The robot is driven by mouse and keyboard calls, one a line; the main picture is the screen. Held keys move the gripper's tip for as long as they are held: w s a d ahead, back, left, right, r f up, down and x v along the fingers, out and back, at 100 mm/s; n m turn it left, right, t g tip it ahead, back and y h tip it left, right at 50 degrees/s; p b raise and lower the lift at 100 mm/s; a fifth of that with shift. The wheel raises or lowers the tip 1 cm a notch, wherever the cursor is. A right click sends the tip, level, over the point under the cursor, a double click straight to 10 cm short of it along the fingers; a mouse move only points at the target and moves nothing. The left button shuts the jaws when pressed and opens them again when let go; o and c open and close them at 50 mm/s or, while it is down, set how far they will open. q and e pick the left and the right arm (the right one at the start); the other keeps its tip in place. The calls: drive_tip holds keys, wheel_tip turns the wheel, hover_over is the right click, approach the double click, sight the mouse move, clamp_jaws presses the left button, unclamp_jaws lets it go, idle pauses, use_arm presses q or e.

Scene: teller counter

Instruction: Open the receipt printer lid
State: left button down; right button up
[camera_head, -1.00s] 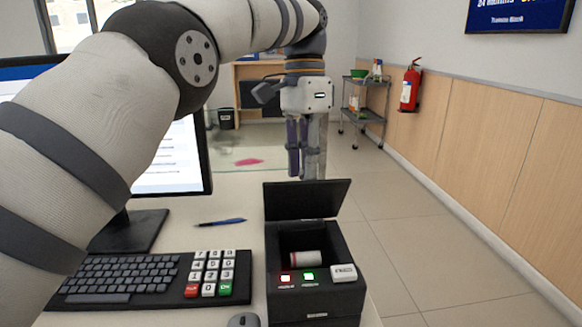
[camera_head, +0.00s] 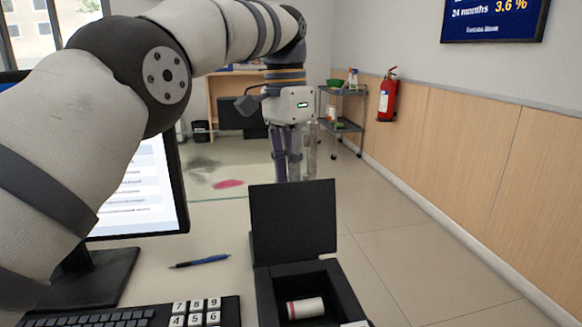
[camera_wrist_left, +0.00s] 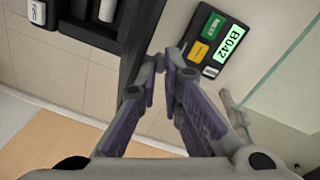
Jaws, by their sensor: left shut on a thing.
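The black receipt printer (camera_head: 355,300) stands on the counter at bottom centre, with a white paper roll (camera_head: 306,308) in its open bay. Its lid (camera_head: 292,222) stands up, roughly upright, at the back of the bay. My left gripper (camera_head: 289,178) is just behind the lid, fingers pointing down, and the lid's top edge hides the fingertips. In the left wrist view the fingertips (camera_wrist_left: 172,66) are drawn together over the dark edge of the lid (camera_wrist_left: 133,62). The exact grip spot is unclear. My right gripper is not in view.
A keypad (camera_head: 200,312), a blue pen (camera_head: 199,261) and a monitor (camera_head: 150,195) are left of the printer. In the left wrist view a display sign reading B042 (camera_wrist_left: 205,40) is near the fingertips. A fire extinguisher (camera_head: 388,98) hangs on the far wall.

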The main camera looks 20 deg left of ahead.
sight(291, 187)
use_arm(q)
drive_tip(key=shift+g, duration=0.7)
drive_tip(key=f, duration=0.3)
drive_tip(key=s+f, duration=0.1)
drive_tip(key=shift+d+f, duration=0.2)
drive_tip(key=shift+f, duration=0.2)
drive_tip(key=c, duration=1.5)
unclamp_jaws()
drive_tip(key=shift+w+r, duration=0.15)
drive_tip(key=shift+w, duration=0.05)
drive_tip(key=shift+r, duration=0.65)
drive_tip(key=shift+a+r, duration=0.1)
